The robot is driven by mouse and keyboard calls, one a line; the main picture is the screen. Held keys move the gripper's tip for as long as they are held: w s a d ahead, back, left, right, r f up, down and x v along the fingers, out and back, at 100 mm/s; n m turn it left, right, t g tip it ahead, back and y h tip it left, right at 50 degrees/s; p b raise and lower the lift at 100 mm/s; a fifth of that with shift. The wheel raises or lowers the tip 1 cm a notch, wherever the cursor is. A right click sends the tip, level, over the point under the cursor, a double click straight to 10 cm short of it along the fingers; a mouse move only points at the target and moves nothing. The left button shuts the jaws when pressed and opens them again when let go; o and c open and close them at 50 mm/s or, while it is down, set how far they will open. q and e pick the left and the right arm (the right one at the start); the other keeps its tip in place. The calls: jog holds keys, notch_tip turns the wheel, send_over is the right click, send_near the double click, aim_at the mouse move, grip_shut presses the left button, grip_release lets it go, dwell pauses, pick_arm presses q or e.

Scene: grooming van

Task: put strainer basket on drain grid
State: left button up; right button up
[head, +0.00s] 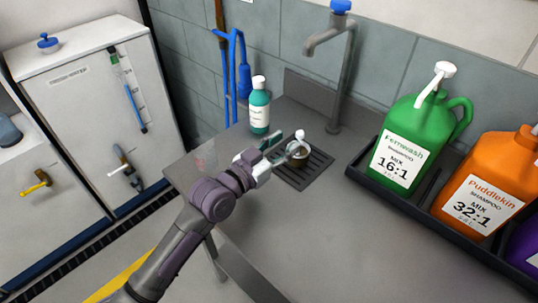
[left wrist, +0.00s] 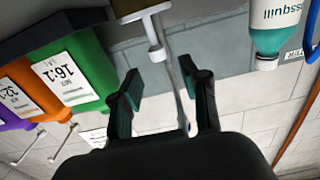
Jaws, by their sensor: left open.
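The strainer basket (head: 300,158), a small brown-olive cup with a white knob on a stem, appears to stand upright on the dark slatted drain grid (head: 318,166) in the counter. My left gripper (head: 286,148) is open, just left of the basket, with its fingers near the knob. In the left wrist view the picture is upside down; the basket's knob (left wrist: 156,52) shows beyond the open fingertips (left wrist: 168,78), apart from them. The gripper hides part of the basket's left side and the grid. My right gripper is not in view.
A grey tap (head: 347,80) stands behind the grid. A teal bottle (head: 259,108) stands at its back left. A black tray (head: 398,197) with green (head: 415,140) and orange (head: 490,185) jugs is on the right. The front counter is clear.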

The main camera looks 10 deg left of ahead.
pick_arm(q)
jog(key=v, duration=0.6)
dwell(0.4)
